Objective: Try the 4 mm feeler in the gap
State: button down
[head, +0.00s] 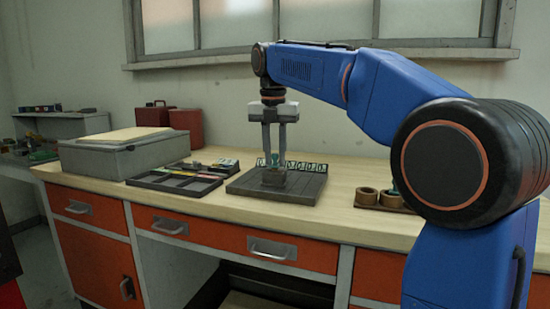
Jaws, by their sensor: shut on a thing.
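My gripper (279,158) points straight down over a dark slatted plate (308,192) on the workbench. Its two grey fingers close on a small thing that is too small and too hidden to identify from here. A row of small dark pieces with pale marks (308,167) stands along the plate's back edge. The 4 mm feeler and the gap cannot be made out at this size.
A dark compartment tray (146,180) with small items lies left of the plate. A grey case (100,160) stands further left, with red boxes (186,127) behind. Brown rings on a holder (367,196) sit at right. The bench front (262,212) is clear.

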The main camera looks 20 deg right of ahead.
jog(key=shift+r, duration=1.7)
jog(key=shift+r, duration=2.4)
jog(key=shift+s+d, duration=0.1)
